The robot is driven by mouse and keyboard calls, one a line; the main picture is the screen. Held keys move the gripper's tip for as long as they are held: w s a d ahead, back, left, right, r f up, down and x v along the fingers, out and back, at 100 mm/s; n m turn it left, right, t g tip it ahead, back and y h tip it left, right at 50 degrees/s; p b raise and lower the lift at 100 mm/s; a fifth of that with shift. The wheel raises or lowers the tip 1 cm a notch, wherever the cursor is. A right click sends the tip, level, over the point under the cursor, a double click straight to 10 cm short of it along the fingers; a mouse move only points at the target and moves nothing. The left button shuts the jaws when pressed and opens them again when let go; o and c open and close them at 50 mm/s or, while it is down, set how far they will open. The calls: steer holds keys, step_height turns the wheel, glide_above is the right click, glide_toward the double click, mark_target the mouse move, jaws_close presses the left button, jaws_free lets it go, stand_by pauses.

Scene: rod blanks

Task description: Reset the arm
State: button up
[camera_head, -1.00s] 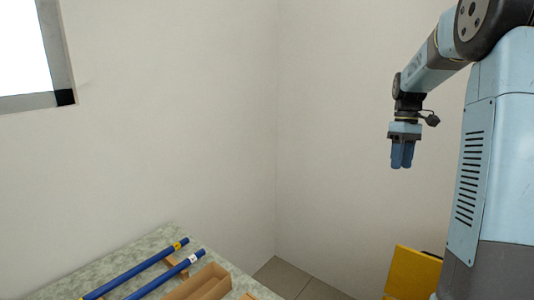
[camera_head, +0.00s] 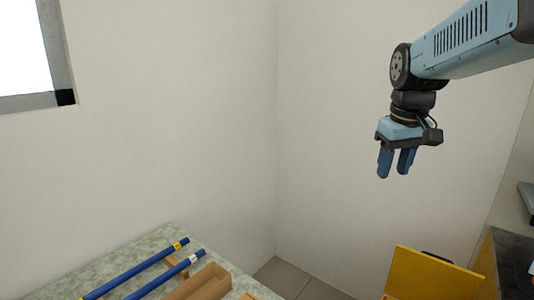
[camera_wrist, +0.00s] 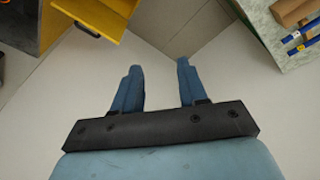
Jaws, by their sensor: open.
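My gripper (camera_head: 395,163) hangs in the air in front of the bare wall at the right of the head view, fingers pointing down. Its two blue fingers are apart with nothing between them. It also shows in the wrist view (camera_wrist: 157,75), open and empty, with wall and floor beyond the fingertips. It is well above and to the right of the worktop with the rods, touching nothing.
A yellow panel or drawer (camera_head: 428,274) stands out at the lower right, near a dark-topped cabinet (camera_head: 512,262). Floor (camera_head: 285,278) shows between them.

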steer(key=s+a+f+m+t, duration=0.1)
steer(key=s+a, duration=0.1)
steer(key=s, duration=0.3)
steer(key=s+a+f+m+t, duration=0.1)
steer(key=s+f+t, duration=0.1)
steer(key=s, duration=0.4)
steer(key=shift+a+f, duration=0.15)
steer(key=shift+a, duration=0.25)
steer(key=shift+s, duration=0.1)
